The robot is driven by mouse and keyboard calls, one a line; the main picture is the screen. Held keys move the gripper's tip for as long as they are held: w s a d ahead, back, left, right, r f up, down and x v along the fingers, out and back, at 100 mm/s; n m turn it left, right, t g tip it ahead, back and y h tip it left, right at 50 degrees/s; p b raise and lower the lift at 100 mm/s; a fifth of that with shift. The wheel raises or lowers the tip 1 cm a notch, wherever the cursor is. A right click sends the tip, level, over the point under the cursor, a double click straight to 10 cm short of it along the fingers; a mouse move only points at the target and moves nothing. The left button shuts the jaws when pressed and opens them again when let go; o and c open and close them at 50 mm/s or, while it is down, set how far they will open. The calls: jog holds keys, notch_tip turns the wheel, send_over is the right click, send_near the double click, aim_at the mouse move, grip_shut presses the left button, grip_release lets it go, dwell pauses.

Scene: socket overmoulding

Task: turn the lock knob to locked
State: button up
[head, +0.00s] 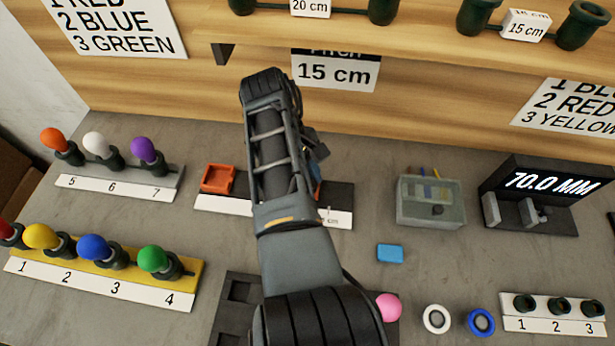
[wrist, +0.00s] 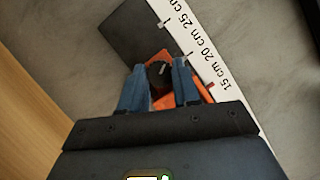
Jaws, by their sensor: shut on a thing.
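My gripper (wrist: 159,70) shows in the wrist view with its two blue fingers on either side of a black lock knob (wrist: 157,74). It is shut on the knob. The knob has a pale line on it and sits on an orange slider (wrist: 163,101) on the dark rail (wrist: 128,35). A white scale strip (wrist: 196,42) marked 15, 20 and 25 cm runs beside it. In the head view my arm hides the knob and most of the slider. Whether the knob stands at locked I cannot tell.
An orange block (head: 217,178) stands at the rail's left end. A grey bin (head: 431,206), a blue block (head: 390,253) and a 70.0 MM display (head: 545,182) lie to the right. Racks with coloured knobs (head: 102,265) stand left. A wooden wall (head: 420,80) rises behind.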

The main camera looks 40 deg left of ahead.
jog(key=o, duration=1.1)
jog(key=shift+c, duration=0.2)
jog(key=shift+s, duration=0.1)
